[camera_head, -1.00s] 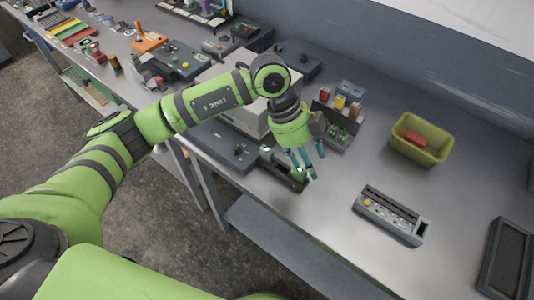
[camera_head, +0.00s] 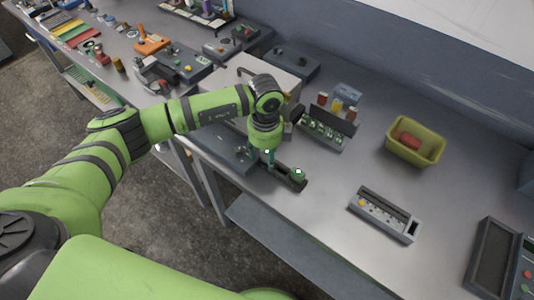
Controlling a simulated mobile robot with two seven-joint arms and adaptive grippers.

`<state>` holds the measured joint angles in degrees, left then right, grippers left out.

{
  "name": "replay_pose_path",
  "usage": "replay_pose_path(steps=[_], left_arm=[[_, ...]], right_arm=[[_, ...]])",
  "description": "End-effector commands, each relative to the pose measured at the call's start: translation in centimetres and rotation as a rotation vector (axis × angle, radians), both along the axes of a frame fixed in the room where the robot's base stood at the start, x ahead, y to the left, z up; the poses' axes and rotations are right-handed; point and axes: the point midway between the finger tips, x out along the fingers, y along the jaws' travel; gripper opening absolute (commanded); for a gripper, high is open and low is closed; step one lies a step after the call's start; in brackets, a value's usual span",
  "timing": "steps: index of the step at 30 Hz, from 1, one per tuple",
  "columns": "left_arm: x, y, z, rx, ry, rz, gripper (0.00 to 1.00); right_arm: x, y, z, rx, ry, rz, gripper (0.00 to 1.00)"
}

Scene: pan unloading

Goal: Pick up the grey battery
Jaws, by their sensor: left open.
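My left gripper (camera_head: 264,158) points down with its teal fingers apart, over the left end of a small dark tray (camera_head: 283,171) near the front edge of the bench. No object shows between the fingers. A round green-and-white part (camera_head: 298,174) sits at the tray's right end, to the right of the fingers. I cannot make out a grey battery for certain; the gripper hides part of the tray. My right gripper is not in view.
Behind the gripper stands a rack (camera_head: 325,128) with green parts and coloured pieces. A yellow-green bin (camera_head: 415,141) holds a red object (camera_head: 410,141). A grey slotted box (camera_head: 384,214) lies to the right. A pale box (camera_head: 245,75) stands behind my arm. Bench space around the slotted box is clear.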

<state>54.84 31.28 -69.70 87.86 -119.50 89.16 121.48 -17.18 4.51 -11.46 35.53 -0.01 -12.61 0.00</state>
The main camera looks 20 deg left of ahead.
Motion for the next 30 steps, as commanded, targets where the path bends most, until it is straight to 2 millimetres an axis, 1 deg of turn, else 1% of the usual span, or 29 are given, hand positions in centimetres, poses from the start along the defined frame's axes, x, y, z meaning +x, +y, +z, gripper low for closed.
replay_pose_path(steps=[3,4,5,6,7,8,18,23,26,29,30], left_arm=[[0.0,0.0,0.0,0.000,0.000,0.000,0.56],[0.0,0.0,0.0,0.000,0.000,0.000,0.48],[0.0,0.0,0.0,0.000,0.000,0.000,0.36],[0.0,0.0,0.0,-0.001,0.000,0.000,0.20],[0.0,0.0,0.0,-0.001,0.000,0.000,0.08],[0.0,0.0,0.0,-0.001,0.000,0.000,0.00],[0.0,0.0,0.0,-0.001,0.000,0.000,0.00],[0.1,0.0,0.4,-0.002,-0.002,0.000,0.00],[0.2,0.0,1.3,-0.003,-0.005,-0.001,0.00],[0.2,0.0,2.6,-0.002,-0.007,-0.001,0.00],[0.2,0.0,3.3,-0.003,-0.008,-0.001,0.00]], right_arm=[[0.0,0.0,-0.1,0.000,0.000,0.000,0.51],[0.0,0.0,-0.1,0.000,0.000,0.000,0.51],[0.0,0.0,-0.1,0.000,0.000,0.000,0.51],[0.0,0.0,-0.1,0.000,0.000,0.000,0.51],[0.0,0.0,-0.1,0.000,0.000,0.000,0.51],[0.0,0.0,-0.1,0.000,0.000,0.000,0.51],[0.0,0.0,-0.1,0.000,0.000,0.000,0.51],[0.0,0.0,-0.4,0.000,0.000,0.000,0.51],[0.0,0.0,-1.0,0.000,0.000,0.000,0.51],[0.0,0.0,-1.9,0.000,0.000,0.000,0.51],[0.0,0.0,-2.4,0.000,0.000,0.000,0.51]])
